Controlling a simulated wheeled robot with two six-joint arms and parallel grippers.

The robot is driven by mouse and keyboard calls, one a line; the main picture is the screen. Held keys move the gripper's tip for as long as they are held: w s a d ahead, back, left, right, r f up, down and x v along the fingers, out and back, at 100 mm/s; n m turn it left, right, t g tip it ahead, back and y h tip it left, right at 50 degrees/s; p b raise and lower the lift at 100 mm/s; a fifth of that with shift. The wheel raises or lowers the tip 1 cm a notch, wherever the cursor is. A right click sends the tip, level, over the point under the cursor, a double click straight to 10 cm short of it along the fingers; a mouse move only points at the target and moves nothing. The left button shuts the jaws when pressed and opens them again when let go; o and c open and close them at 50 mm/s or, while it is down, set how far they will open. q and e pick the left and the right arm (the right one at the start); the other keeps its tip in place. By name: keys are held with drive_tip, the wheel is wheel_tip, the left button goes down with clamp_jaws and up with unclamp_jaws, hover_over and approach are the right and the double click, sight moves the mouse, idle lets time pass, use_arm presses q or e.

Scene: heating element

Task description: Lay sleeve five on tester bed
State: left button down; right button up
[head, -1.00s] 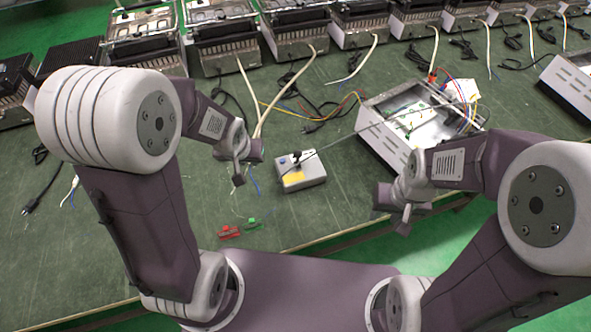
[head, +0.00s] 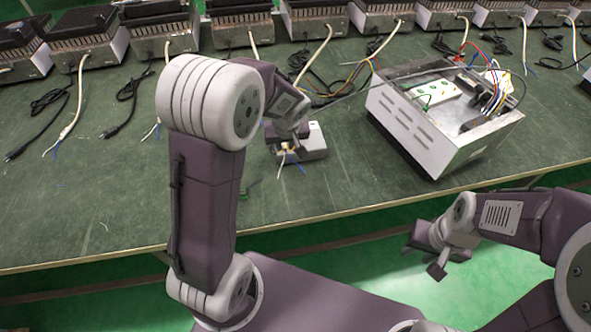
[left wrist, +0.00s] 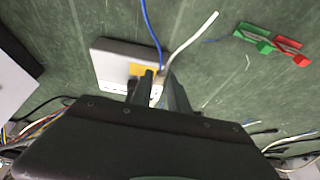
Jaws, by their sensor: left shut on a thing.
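The tester (head: 314,143) is a small grey box on the green table. In the left wrist view its pale top (left wrist: 112,50) shows with a yellow patch (left wrist: 143,70) beside my fingers. My left gripper (head: 286,147) is at the tester's near left side, low over it. It is shut on a white sleeved cable end (left wrist: 158,92); a white lead (left wrist: 195,40) and a blue wire (left wrist: 150,30) run out from the fingers. The fingers partly hide the sleeve, and I cannot tell whether it touches the bed. My right gripper (head: 424,259) is open and empty, off the table's front edge.
An opened metal heater case (head: 440,130) with wires stands right of the tester. Heaters with loose cables line the back. A green clip (left wrist: 255,37) and a red clip (left wrist: 292,50) lie near the tester. The table's left front is mostly clear.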

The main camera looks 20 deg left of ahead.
use_arm(q)
drive_tip(key=shift+a+f, duration=0.15)
drive_tip(key=shift+a, duration=0.15)
hover_over(254, 160)
drive_tip(key=s, duration=0.1)
drive_tip(key=f, duration=0.6)
drive_tip(key=shift+s+d+f, duration=0.1)
drive_tip(key=shift+d+f, duration=0.25)
drive_tip(key=shift+f, duration=0.05)
drive_tip(key=shift+f+b, duration=1.1)
drive_tip(key=shift+f, duration=0.9)
drive_tip(key=shift+f, duration=0.15)
drive_tip(key=c, duration=1.3)
unclamp_jaws()
